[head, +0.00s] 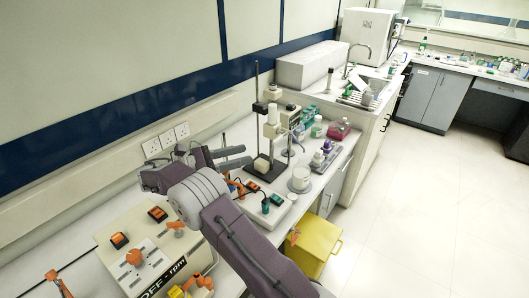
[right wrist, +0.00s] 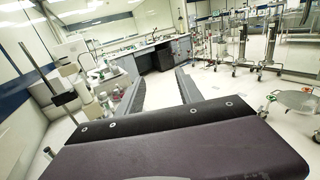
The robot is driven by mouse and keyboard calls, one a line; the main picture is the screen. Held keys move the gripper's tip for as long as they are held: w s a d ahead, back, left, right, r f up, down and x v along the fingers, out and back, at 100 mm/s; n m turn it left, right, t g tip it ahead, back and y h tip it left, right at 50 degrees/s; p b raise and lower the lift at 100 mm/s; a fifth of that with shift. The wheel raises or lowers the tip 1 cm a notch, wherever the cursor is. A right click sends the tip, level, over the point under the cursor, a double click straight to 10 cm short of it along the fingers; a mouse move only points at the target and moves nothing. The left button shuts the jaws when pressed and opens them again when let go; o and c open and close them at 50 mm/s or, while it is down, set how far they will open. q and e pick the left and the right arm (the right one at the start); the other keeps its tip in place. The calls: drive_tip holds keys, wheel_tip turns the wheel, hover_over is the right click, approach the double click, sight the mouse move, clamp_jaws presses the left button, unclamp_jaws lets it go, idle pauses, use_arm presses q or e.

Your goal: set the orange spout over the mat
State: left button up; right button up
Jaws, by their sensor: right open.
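Several orange parts show on and around a beige box unit in the head view, among them a knob-like piece (head: 134,257), a curved piece (head: 200,282) and an upright piece (head: 58,284) at the lower left. I cannot tell which is the spout. I cannot make out a mat for certain. My right gripper (head: 246,156) is open and empty above the bench, beyond the beige unit, with its fingers pointing right. In the right wrist view its two fingers (right wrist: 160,76) stand apart with nothing between them. My left gripper is not in view.
The beige unit (head: 108,262) stands near front. A stand with a tall rod (head: 257,100) and bench devices rise close beyond my gripper. A white cup (head: 300,179) and purple-capped bottles (head: 326,148) are to the right. A yellow bin (head: 315,245) stands below. The floor (head: 430,220) is clear.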

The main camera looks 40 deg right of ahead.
drive_tip(key=s+d+r+b, duration=0.1)
drive_tip(key=s+d+r, duration=0.3)
drive_tip(key=s, duration=0.4)
drive_tip(key=shift+s+d+r, duration=0.2)
drive_tip(key=shift+r, duration=0.55)
drive_tip(key=shift+c, duration=0.9)
drive_tip(key=s+y, duration=0.1)
drive_tip(key=s+d+f+m+g+y+p, duration=0.1)
drive_tip(key=s+d+f+g+y+p, duration=0.1)
drive_tip(key=shift+s+d+f+m+y, duration=0.2)
drive_tip(key=shift+s+d+m+y, duration=0.1)
drive_tip(key=shift+s, duration=0.1)
clamp_jaws()
drive_tip(key=s+a+f+m+t+y+p, duration=0.1)
drive_tip(key=s+a+f+m+y+p, duration=0.2)
drive_tip(key=y, duration=0.4)
drive_tip(key=s+a+f+m+y+p, duration=0.1)
drive_tip(key=s+f+m+y+p, duration=0.1)
drive_tip(key=f+m+y+p, duration=0.35)
drive_tip(key=w+d+r+m+t+y+p, duration=0.1)
drive_tip(key=w+d+r+m+t+y, duration=0.15)
drive_tip(key=w+r+t, duration=0.3)
drive_tip(key=w+d+r+m+t+y+p, duration=0.1)
drive_tip(key=w+d+r+m+t+y, duration=0.2)
drive_tip(key=w+t, duration=0.35)
drive_tip(key=w+a+f+m+p, duration=0.1)
drive_tip(key=w+a+f+p, duration=0.3)
drive_tip(key=w+a+f, duration=0.2)
drive_tip(key=shift+a+f, duration=0.45)
drive_tip(key=shift+a, duration=0.95)
